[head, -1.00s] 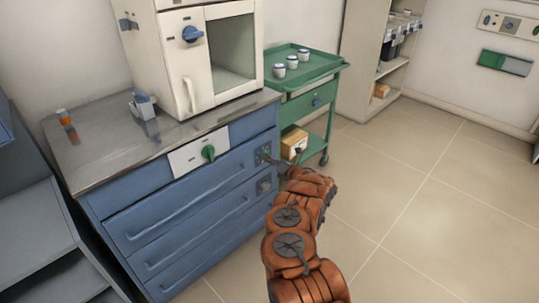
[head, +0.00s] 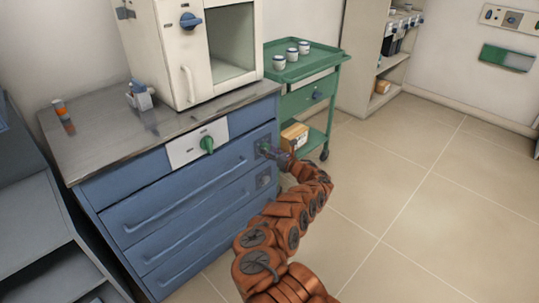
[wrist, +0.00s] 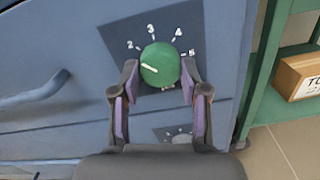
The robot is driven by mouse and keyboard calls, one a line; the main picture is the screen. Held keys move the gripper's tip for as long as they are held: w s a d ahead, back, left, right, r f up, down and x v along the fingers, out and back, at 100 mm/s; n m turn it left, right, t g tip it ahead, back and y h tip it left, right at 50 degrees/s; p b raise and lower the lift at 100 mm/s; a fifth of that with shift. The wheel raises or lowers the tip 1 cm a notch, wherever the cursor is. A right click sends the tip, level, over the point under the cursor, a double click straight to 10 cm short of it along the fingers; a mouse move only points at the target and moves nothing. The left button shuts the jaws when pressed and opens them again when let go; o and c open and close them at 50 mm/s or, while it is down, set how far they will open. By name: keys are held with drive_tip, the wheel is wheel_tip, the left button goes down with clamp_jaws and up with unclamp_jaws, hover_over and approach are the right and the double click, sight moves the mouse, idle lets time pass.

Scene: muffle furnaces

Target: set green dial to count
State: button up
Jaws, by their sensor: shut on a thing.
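The green dial (wrist: 160,64) is a round knob on a dark plate (wrist: 187,22) on the blue cabinet front. The numbers 2, 3, 4 and 5 show around it; anything lower left is hidden by a finger. My gripper (wrist: 158,85) is shut on the dial, with a purple-padded finger on each side. In the head view my gripper (head: 268,152) reaches that plate at the drawer's right end, mostly covering the dial. Three white cups (head: 291,54) stand on the green cart's top tray (head: 283,71).
Another green knob (head: 207,144) sits on a white panel on the cabinet. A second dark plate with a grey dial (wrist: 181,139) is just below. A furnace (head: 177,75) stands on the counter. A box (head: 294,135) lies on the cart's lower shelf. Floor at right is clear.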

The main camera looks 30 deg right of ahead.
idle(0.5)
drive_tip(key=o, duration=1.1)
drive_tip(key=shift+o, duration=0.2)
drive_tip(key=shift+d+v, duration=0.15)
drive_tip(key=shift+v, duration=0.9)
drive_tip(key=shift+d+v, duration=0.15)
drive_tip(key=shift+v, duration=0.9)
approach(268, 149)
drive_tip(key=shift+a+v, duration=0.35)
drive_tip(key=shift+v, duration=1.25)
drive_tip(key=shift+s+d, duration=0.1)
drive_tip(key=shift+s, duration=0.05)
